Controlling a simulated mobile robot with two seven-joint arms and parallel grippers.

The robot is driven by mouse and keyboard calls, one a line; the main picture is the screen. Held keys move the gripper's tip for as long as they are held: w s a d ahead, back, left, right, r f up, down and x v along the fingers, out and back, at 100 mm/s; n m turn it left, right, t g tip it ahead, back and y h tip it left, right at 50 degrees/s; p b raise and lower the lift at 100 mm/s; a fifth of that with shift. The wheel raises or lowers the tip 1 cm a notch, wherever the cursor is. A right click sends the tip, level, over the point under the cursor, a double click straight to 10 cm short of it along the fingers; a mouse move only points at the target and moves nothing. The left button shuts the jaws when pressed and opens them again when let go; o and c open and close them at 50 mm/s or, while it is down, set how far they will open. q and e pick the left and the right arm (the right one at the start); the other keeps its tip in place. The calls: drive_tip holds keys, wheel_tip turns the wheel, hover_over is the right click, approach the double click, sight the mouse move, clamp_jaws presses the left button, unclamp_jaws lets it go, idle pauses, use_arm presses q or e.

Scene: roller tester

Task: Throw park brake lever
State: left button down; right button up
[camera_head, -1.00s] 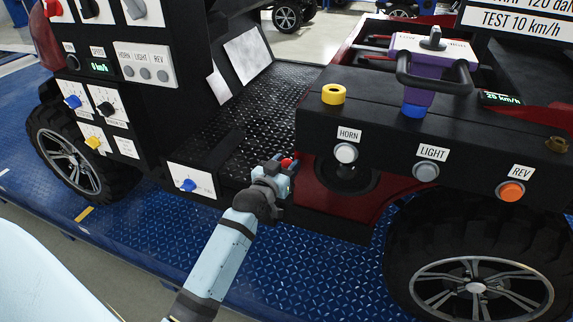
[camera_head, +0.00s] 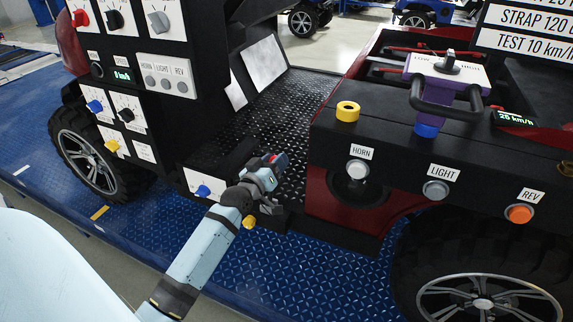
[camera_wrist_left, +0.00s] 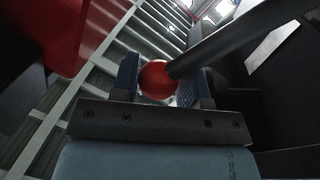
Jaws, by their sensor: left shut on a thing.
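The park brake lever shows as a red ball knob (camera_head: 274,159) at the floor edge of the black vehicle's cab in the head view. In the left wrist view, the knob (camera_wrist_left: 158,80) sits between the two fingers, with a thick black shaft (camera_wrist_left: 235,42) running to the upper right. My left gripper (camera_head: 266,174) is shut on the lever at its knob; it also shows in the left wrist view (camera_wrist_left: 164,84). The lever's base is hidden in the head view. My right gripper is not in view.
A dash panel with HORN (camera_head: 357,170), LIGHT (camera_head: 436,190) and REV (camera_head: 520,214) buttons stands to the right. A control panel with a blue knob (camera_head: 203,190) is close on the left. The tread-plate cab floor (camera_head: 285,112) behind the gripper is clear.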

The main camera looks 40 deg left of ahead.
use_arm(q)
drive_tip(key=a+n, duration=0.2)
drive_tip(key=shift+s+a, duration=0.35)
drive_tip(key=c, duration=0.6)
unclamp_jaws()
drive_tip(key=shift+a, duration=0.1)
drive_tip(key=shift+c, duration=0.2)
drive_tip(key=s+d+f+b, duration=0.1)
drive_tip(key=s, duration=1.2)
drive_tip(key=shift+s+d, duration=0.15)
drive_tip(key=shift+s, duration=0.2)
